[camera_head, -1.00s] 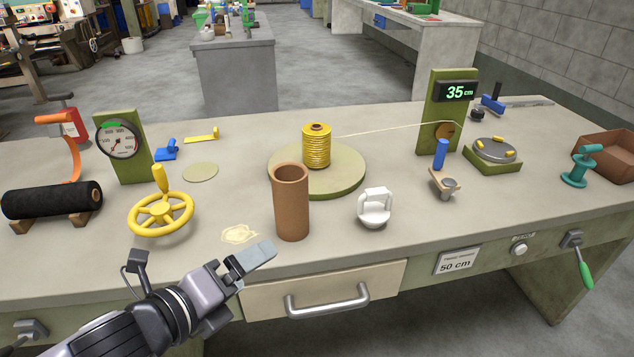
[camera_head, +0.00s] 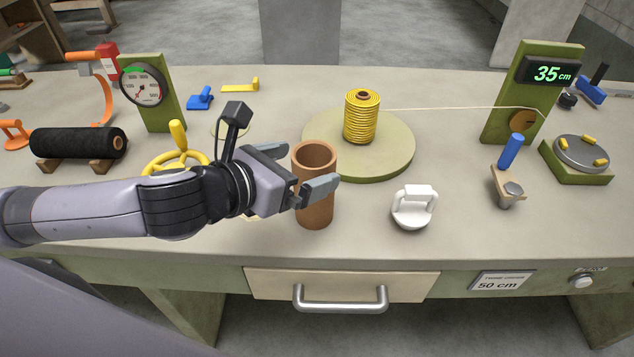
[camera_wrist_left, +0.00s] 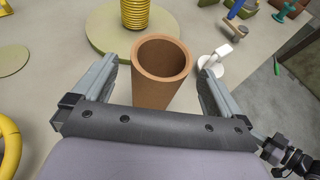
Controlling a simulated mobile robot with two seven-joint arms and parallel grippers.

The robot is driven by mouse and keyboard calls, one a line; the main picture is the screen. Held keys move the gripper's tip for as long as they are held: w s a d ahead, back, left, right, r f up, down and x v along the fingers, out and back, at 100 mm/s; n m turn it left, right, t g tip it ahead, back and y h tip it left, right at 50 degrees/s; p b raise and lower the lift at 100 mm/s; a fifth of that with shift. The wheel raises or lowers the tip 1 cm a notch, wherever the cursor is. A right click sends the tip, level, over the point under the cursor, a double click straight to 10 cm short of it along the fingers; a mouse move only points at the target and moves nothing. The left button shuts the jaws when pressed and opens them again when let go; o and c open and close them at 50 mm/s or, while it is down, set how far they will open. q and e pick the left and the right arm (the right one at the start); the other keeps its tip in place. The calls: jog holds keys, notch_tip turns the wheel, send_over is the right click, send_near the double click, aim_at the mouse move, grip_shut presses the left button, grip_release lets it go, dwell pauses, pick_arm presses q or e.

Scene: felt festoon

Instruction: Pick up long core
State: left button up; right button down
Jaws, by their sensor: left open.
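The long core is a brown, hollow cardboard-like tube (camera_head: 316,205) standing upright on the bench, in front of the round green base. My left gripper (camera_head: 306,168) is open, with one finger on the far side of the tube and one on the near side. In the left wrist view the tube (camera_wrist_left: 160,75) stands between the two spread fingers (camera_wrist_left: 158,88), with a gap visible on each side. The near finger hides part of the tube in the head view.
A yellow cord spool (camera_head: 361,118) stands on the round green base (camera_head: 395,160) behind the tube. A white handled piece (camera_head: 413,208) is to its right. A yellow handwheel (camera_head: 165,160) is behind my left arm. A drawer (camera_head: 270,283) is below.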

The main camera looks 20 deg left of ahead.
aim_at(327, 158)
pick_arm(q)
jog(key=shift+x, duration=2.6)
jog(key=shift+r, duration=0.1)
jog(key=c, duration=1.4)
